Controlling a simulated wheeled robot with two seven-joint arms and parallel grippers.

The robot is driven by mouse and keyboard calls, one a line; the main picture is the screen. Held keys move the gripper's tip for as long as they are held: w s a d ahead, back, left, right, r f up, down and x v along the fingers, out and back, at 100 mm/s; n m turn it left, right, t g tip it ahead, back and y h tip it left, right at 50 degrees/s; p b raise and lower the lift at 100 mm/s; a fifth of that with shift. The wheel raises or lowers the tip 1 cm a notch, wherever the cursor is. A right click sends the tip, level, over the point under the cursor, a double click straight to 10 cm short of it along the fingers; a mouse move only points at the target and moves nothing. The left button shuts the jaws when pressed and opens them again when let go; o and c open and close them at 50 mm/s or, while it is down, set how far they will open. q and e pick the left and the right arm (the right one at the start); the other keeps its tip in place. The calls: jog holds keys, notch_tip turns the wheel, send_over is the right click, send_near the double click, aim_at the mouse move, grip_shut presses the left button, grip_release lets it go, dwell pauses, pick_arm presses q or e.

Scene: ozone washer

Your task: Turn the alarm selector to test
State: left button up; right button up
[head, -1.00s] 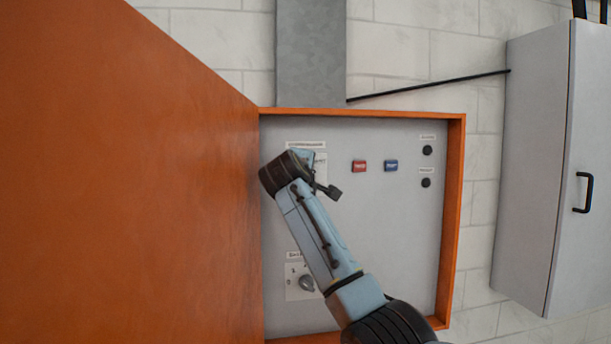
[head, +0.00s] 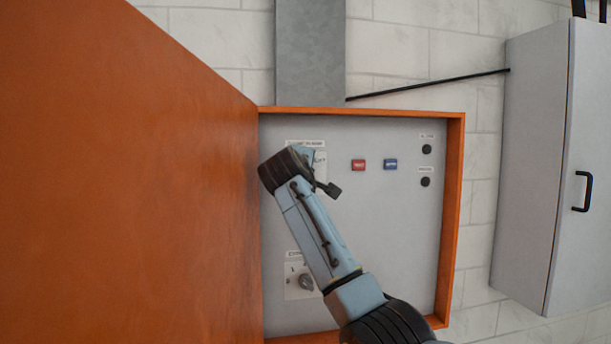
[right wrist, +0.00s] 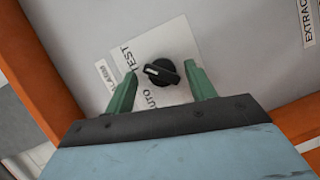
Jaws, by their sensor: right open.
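The alarm selector is a black rotary knob (right wrist: 163,71) on a white plate marked TEST and AUTO, beside a small ALARM label (right wrist: 104,76). Its white pointer line faces left in the right wrist view, between the two words and nearer TEST. My right gripper (right wrist: 160,74) is open, with one green finger on each side of the knob; I cannot tell whether either touches it. In the head view my right arm covers the knob and the gripper's fingers; only part of the selector's white plate (head: 320,168) shows. My left gripper is out of view.
The grey panel (head: 390,240) sits in an orange box with its door (head: 130,170) open at left. A red button (head: 358,165), a blue button (head: 390,164) and two black knobs are at right. A second selector (head: 306,282) is below. A grey cabinet (head: 530,160) stands at right.

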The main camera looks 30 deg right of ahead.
jog(key=b+v, duration=0.2)
jog(key=v, duration=0.5)
jog(key=shift+b, duration=0.4)
jog(key=shift+s, duration=0.1)
